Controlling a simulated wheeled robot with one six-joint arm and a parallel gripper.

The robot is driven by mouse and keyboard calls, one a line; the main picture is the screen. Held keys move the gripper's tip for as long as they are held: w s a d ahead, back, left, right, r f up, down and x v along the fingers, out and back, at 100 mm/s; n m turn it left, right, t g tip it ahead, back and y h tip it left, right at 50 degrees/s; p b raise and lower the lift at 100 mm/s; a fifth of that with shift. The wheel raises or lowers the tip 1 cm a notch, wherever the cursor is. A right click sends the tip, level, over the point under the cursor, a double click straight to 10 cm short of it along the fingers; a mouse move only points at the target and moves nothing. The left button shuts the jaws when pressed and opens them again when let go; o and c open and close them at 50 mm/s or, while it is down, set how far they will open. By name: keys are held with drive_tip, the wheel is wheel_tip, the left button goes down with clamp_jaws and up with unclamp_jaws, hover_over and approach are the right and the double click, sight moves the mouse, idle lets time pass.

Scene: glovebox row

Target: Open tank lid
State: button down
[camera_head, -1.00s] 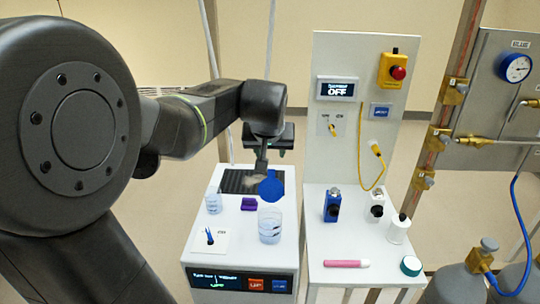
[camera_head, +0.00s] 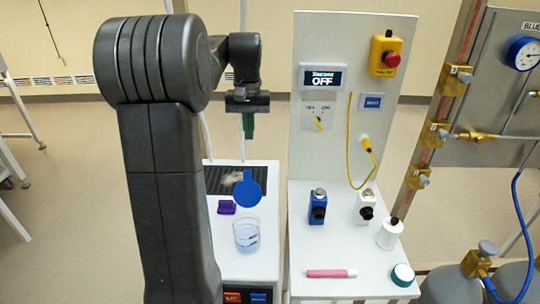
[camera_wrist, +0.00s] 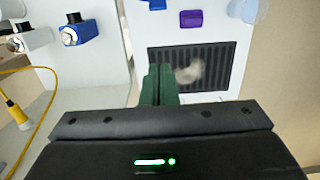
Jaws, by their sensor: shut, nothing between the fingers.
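A round blue lid (camera_head: 249,192) stands tipped up at the back of a clear round tank (camera_head: 246,234) holding pale liquid, on the left white bench unit. The tank's mouth looks uncovered. Only a bit of the blue lid (camera_wrist: 156,4) shows at the top edge of the wrist view. My gripper (camera_head: 248,130) is above and behind the lid, apart from it, pointing down. Its green fingers are together and empty, and they show over the dark grille in the wrist view (camera_wrist: 159,85).
A purple block (camera_head: 226,207) lies left of the lid, before the dark grille (camera_head: 221,180). The right bench holds a blue device (camera_head: 318,207), a white bottle (camera_head: 390,234) and a pink rod (camera_head: 331,273). A yellow cable (camera_head: 350,150) hangs on the upright panel.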

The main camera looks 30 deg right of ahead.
drive_tip(key=p, duration=0.1)
hover_over(247, 189)
drive_tip(key=w+d, duration=0.2)
drive_tip(key=w, duration=0.1)
wheel_tip(247, 189, down, 8)
drive_tip(key=shift+w+d, duration=0.15)
drive_tip(key=shift+w, duration=0.05)
drive_tip(key=shift+s+f, duration=0.1)
